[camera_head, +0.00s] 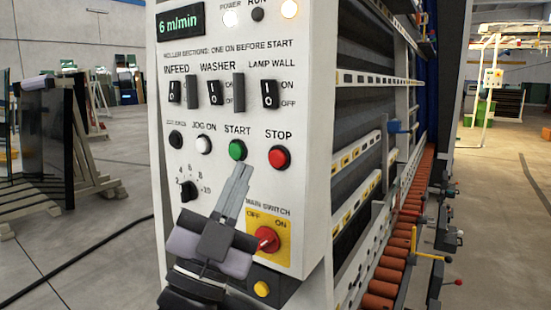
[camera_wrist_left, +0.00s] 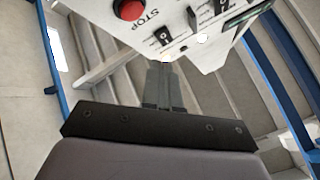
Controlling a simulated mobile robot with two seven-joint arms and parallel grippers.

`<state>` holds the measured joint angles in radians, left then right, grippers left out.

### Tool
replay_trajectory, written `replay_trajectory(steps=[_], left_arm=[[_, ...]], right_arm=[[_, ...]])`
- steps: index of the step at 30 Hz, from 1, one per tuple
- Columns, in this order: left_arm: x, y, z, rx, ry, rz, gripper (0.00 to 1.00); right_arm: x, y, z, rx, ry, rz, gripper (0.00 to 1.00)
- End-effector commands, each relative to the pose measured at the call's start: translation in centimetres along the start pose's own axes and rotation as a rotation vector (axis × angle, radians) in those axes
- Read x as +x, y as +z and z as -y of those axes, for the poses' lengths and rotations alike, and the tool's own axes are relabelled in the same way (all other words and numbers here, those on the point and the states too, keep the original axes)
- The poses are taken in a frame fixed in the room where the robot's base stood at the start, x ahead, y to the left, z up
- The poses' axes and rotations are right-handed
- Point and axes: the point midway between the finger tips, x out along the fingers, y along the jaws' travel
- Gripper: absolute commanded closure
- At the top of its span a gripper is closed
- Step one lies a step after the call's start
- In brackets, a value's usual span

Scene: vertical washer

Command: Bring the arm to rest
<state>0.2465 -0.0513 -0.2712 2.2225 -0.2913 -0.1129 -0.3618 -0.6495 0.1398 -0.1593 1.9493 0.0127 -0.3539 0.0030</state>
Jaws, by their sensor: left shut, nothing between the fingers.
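My left gripper (camera_head: 240,177) is in front of the white control panel (camera_head: 310,120) in the head view. Its fingers are shut and empty. The fingertips are just below the green START button (camera_head: 237,150); I cannot tell whether they touch the panel. The red STOP button (camera_head: 279,158) is to their right. My right gripper is not in view.
A red main switch (camera_head: 267,239) on a yellow plate is beside my gripper, and a yellow button (camera_head: 262,289) is below. Orange rollers (camera_head: 392,262) run along the machine at right. Glass panes on a rack (camera_head: 50,150) stand at left.

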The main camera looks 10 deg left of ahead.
Motion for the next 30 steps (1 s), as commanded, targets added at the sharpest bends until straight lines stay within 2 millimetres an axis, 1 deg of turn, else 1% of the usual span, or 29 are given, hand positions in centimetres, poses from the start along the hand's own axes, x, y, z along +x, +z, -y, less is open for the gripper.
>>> replay_trajectory(steps=[11, 14, 17, 18, 20, 21, 23, 24, 26, 27, 29, 30], left_arm=[[-0.1, 0.2, -0.1, -0.001, 0.002, 0.004, 1.0], [-0.9, 1.7, -0.9, -0.019, 0.027, 0.05, 1.0], [-3.4, 5.3, -2.9, -0.068, 0.085, 0.161, 1.0], [-5.0, 7.2, -3.9, -0.095, 0.116, 0.224, 1.0], [-8.0, 10.2, -5.6, -0.142, 0.164, 0.331, 1.0], [-10.2, 12.0, -6.7, -0.174, 0.195, 0.405, 1.0], [-13.9, 14.5, -8.2, -0.222, 0.236, 0.516, 1.0], [-16.4, 16.0, -9.1, -0.254, 0.261, 0.59, 1.0], [-20.5, 17.9, -10.3, -0.298, 0.296, 0.701, 1.0], [-23.3, 18.9, -10.9, -0.326, 0.316, 0.774, 1.0], [-27.7, 20.2, -11.8, -0.366, 0.344, 0.885, 1.0], [-30.6, 20.8, -12.2, -0.392, 0.359, 0.958, 1.0]], right_arm=[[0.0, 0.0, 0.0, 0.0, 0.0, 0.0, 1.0], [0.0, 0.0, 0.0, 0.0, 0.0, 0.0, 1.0], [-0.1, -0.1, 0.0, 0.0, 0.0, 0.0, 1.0], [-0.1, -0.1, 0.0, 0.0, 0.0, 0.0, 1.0], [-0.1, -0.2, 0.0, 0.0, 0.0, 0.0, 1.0], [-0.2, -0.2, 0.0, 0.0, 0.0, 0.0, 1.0], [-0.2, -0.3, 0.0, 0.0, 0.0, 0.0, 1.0], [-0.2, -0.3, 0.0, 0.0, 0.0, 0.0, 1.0], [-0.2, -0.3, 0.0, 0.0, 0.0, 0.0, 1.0], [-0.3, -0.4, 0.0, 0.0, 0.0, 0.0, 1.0], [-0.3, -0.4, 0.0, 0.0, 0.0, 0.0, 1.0], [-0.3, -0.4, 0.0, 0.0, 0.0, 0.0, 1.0]])
